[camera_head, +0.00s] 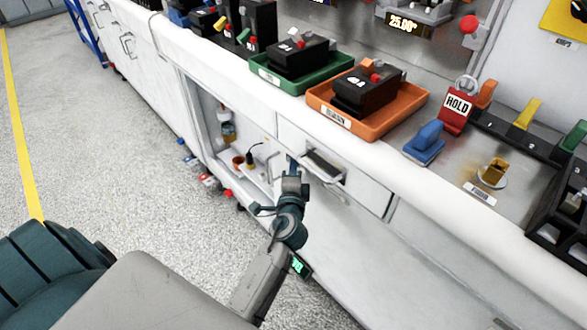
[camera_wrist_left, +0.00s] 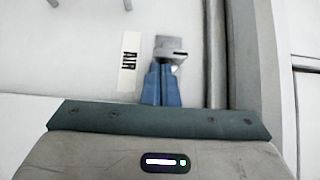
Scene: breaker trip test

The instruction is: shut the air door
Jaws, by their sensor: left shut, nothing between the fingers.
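The air door (camera_wrist_left: 75,75) is a white panel with an "AIR" label (camera_wrist_left: 129,62) in the left wrist view. A small grey handle (camera_wrist_left: 171,46) stands out from it beside the label. My left gripper (camera_wrist_left: 163,68) has its blue fingers shut and empty, with their tips at the lower side of the handle. I cannot tell whether they touch it. In the head view my left gripper (camera_head: 292,163) is low at the cabinet front, partly hiding what lies behind it, and the door's outline is unclear there. My right gripper is not in view.
An open cabinet bay (camera_head: 204,108) with several small items lies left of my gripper. A drawer handle (camera_head: 323,166) is just right of it. The counter above holds an orange tray (camera_head: 406,119) and a green tray (camera_head: 333,66). Floor at left is mostly clear.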

